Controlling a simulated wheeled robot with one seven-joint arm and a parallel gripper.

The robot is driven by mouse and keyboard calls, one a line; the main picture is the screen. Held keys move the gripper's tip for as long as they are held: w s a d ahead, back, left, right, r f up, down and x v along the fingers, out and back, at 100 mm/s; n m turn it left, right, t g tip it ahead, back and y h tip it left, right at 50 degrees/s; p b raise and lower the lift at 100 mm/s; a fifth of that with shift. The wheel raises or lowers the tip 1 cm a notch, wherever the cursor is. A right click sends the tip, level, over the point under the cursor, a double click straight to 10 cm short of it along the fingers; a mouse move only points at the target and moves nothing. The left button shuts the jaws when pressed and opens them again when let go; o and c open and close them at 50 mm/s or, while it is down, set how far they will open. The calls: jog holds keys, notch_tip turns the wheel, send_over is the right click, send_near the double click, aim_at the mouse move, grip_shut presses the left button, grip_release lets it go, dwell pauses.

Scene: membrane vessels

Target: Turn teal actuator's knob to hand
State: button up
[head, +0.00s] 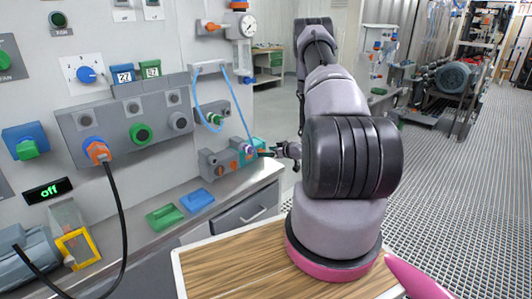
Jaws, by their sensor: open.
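The teal actuator (258,144) is the right-hand unit in a row of small blocks against the wall, at the back right end of the grey bench. Its knob is too small and too covered to make out, so its setting cannot be told. My gripper (266,153) is just right of and in front of the teal actuator, pointing left at it. It is open, with its fingertips close to the actuator's face. I cannot tell whether they touch it or reach around the knob.
Grey blocks (209,164) stand left of the actuator. A blue hose (201,101) loops above and runs down near it. A black cable (119,205) hangs at left. Open floor lies right.

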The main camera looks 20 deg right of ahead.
jog(key=shift+w+a+f, duration=0.25)
jog(key=shift+w, duration=0.35)
grip_shut()
